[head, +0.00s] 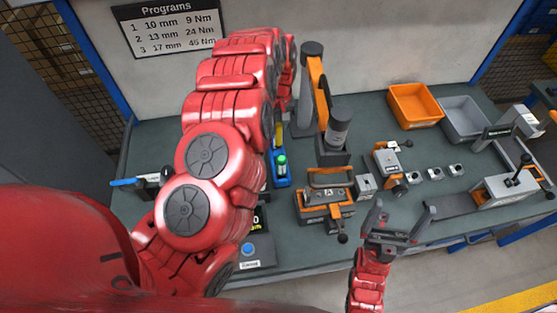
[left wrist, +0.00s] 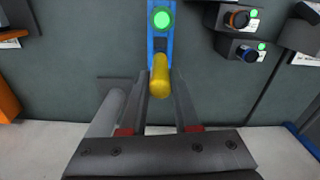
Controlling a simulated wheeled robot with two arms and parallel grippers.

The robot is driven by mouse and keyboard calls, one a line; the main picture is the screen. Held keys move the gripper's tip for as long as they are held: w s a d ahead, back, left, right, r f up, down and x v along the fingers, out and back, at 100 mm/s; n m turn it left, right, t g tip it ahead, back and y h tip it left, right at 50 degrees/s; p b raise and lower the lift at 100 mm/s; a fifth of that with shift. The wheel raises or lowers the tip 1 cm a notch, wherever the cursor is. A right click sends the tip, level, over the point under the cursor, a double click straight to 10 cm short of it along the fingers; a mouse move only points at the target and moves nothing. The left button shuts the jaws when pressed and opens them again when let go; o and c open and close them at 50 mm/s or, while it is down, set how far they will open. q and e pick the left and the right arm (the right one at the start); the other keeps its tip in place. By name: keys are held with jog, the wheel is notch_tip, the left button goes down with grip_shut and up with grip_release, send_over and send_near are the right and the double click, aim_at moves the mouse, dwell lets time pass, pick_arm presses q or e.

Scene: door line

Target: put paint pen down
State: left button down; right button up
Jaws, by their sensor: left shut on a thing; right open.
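The paint pen (left wrist: 160,78) is a yellow, round-ended cylinder. My left gripper (left wrist: 160,95) is shut on it, with one finger on each side in the left wrist view. Beyond the pen is a blue holder (left wrist: 151,48) with a lit green round lamp. Whether the pen touches the holder I cannot tell. In the head view the blue holder (head: 281,180) stands on the bench beside my left arm, and my arm hides most of the left gripper. My right gripper (head: 400,226) is open and empty at the bench's front edge.
A grey and orange post tool (head: 315,90) stands right of the blue holder. An orange-topped fixture (head: 325,200) sits in front. An orange bin (head: 415,106) and a grey bin (head: 465,117) are at the back right. Bare bench (head: 375,125) shows before the bins.

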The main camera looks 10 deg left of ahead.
aim_at(279, 148)
pick_arm(q)
notch_tip(279, 148, down, 7)
jog(key=b, duration=0.4)
jog(key=shift+a, duration=0.1)
jog(key=shift+r+p, duration=0.1)
jog(key=shift+p, duration=0.35)
jog(key=shift+f+p, duration=0.7)
jog(key=shift+f, duration=1.35)
jog(key=shift+f, duration=0.1)
jog(key=c, duration=0.6)
grip_release()
jog(key=shift+c, duration=0.2)
